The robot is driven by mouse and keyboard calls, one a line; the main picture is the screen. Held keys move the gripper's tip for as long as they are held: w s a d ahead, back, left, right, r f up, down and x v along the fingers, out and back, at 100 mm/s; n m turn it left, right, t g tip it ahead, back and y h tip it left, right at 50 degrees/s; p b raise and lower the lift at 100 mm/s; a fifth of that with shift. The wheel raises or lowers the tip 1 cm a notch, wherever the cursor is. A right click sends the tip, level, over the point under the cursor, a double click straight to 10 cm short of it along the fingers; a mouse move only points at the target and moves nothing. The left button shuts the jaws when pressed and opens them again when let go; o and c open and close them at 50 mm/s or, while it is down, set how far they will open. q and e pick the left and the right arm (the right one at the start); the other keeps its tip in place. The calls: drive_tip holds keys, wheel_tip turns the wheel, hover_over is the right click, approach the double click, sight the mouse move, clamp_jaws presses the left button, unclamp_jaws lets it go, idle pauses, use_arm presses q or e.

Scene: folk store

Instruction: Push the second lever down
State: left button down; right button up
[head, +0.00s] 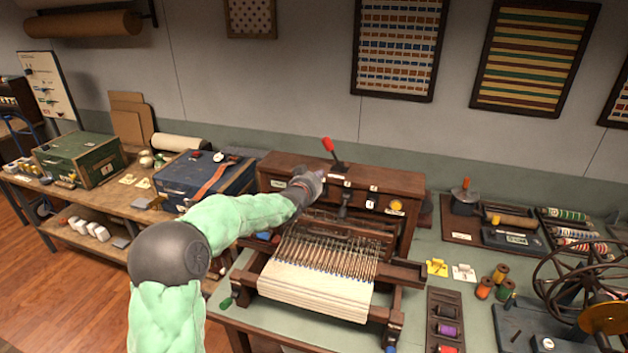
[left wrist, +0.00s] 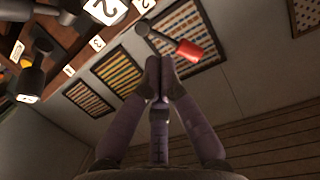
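A dark wooden control box (head: 385,183) stands at the back of a small loom. A lever with a red handle (head: 328,145) sticks up from it, tilted left; the handle also shows in the left wrist view (left wrist: 188,50). A dark lever (head: 345,203) points down on the box's front. Number plates include a "2" (left wrist: 105,10); which lever it belongs to is not clear. My left gripper (head: 312,180) is at the box's front left, below the red handle. Its purple fingers (left wrist: 159,65) meet at the tips, with nothing seen between them. My right gripper is not in view.
White threads (head: 312,290) and the loom frame lie below my left gripper. A blue case (head: 190,180) stands to the left. A spoked wheel (head: 580,275) and several spools (head: 485,288) are on the right. The wall behind carries framed textiles (head: 400,45).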

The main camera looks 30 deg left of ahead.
use_arm(q)
drive_tip(key=x, duration=0.2)
drive_tip(key=shift+w+f, duration=0.1)
drive_tip(key=shift+w, duration=0.15)
drive_tip(key=shift+s+a+f, duration=0.1)
drive_tip(key=shift+s+f, duration=0.15)
drive_tip(key=shift+f, duration=0.3)
drive_tip(key=shift+s+a+f, duration=0.1)
drive_tip(key=shift+s+f, duration=0.15)
drive_tip(key=shift+f, duration=0.25)
drive_tip(key=shift+s+f, duration=0.45)
drive_tip(key=shift+f, duration=0.2)
